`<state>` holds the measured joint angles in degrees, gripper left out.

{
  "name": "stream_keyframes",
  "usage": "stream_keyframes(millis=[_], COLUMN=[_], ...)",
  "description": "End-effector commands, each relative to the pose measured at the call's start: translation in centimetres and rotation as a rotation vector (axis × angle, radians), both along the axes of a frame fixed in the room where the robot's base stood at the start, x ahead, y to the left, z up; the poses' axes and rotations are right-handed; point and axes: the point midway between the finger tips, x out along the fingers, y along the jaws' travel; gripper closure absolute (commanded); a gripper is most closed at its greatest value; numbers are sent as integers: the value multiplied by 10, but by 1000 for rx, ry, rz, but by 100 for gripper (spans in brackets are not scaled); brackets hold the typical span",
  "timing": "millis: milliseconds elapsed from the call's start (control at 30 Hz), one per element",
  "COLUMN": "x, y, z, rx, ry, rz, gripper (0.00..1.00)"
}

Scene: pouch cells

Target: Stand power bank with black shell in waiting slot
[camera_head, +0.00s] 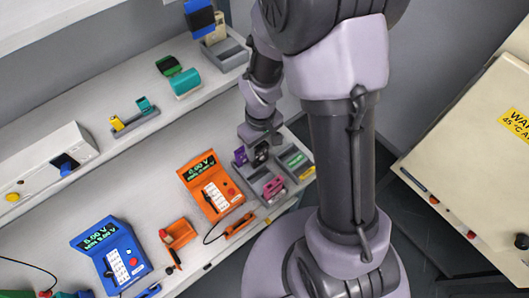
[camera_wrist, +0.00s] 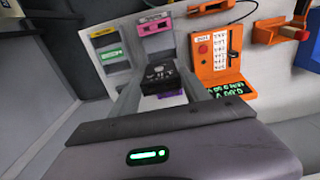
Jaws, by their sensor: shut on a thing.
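A power bank with a black shell (camera_wrist: 160,74) is between the two fingers of my gripper (camera_wrist: 161,82) in the wrist view, and the gripper is shut on it. In the head view the black power bank (camera_head: 261,154) shows just below my gripper (camera_head: 260,142), over the grey slot blocks (camera_head: 258,176) at the right end of the lower bench. A purple piece (camera_wrist: 172,97) lies partly hidden behind the black one. A pink piece (camera_wrist: 155,28) sits in one block and a green-marked block (camera_wrist: 112,54) is beside it. I cannot tell which slot is the waiting slot or whether the power bank touches anything.
An orange meter (camera_head: 211,184) stands just left of the blocks, with an orange probe (camera_head: 240,225) in front. A blue meter (camera_head: 107,254) is farther left. The upper shelf holds a teal piece (camera_head: 186,82) and other parts. A beige warming cabinet (camera_head: 470,150) stands at right.

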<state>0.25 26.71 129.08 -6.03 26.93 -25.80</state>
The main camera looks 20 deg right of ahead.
Motion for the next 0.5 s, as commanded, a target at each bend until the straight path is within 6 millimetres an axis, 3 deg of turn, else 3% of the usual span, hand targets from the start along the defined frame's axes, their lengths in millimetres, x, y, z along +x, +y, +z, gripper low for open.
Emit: stream_keyframes(millis=[400,500], x=[1,1], y=[0,0], z=[0,-8], rx=[1,1], ry=[-3,-2], rz=[0,0], gripper=[88,88])
